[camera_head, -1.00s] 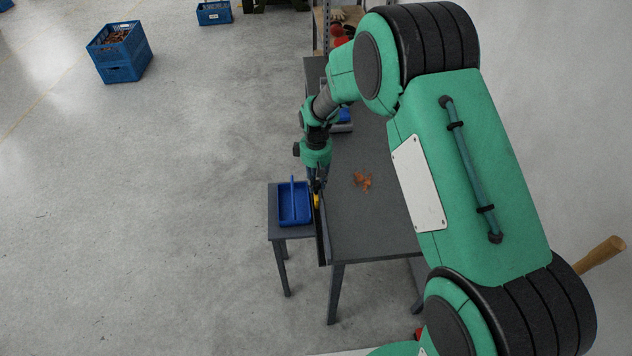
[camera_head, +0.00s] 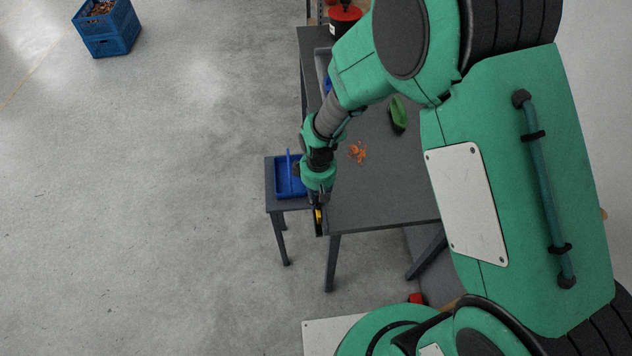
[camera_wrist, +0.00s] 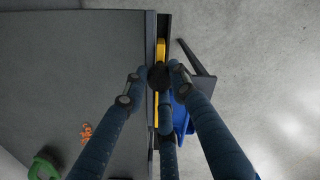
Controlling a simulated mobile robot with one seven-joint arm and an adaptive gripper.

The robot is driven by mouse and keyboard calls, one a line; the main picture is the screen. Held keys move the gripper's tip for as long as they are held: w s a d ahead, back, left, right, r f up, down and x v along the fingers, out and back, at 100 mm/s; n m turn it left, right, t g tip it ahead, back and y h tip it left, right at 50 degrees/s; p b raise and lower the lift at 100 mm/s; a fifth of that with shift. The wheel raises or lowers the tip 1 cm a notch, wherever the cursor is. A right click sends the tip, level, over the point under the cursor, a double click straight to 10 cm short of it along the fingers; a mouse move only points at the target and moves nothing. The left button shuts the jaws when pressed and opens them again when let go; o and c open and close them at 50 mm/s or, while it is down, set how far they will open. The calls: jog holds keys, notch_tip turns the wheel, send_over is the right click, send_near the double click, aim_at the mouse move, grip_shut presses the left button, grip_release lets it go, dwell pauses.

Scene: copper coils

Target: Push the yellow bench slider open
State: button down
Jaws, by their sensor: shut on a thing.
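The yellow slider (camera_head: 318,216) sits in a dark rail along the left edge of the grey bench (camera_head: 375,205), close to the bench's near corner. In the wrist view the yellow slider (camera_wrist: 161,50) runs lengthwise in the dark channel beside the bench edge. My gripper (camera_head: 319,203) points down over the rail. In the wrist view its fingers (camera_wrist: 160,74) are drawn together at the yellow slider and cover its middle. The exact contact is hidden by the fingertips.
A blue tray (camera_head: 291,186) stands on a small side table left of the bench. Copper scraps (camera_head: 358,152) and a green object (camera_head: 398,114) lie on the bench. A blue crate (camera_head: 107,28) stands on the floor at the far left. The floor between is clear.

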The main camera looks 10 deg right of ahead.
jog(key=shift+s, duration=0.7)
jog(key=c, duration=1.4)
grip_release()
jog(key=shift+s, duration=0.15)
jog(key=shift+r, duration=0.1)
jog(key=shift+w+r, duration=0.15)
jog(key=shift+w, duration=0.05)
notch_tip(320, 180, up, 11)
jog(key=shift+r, duration=0.2)
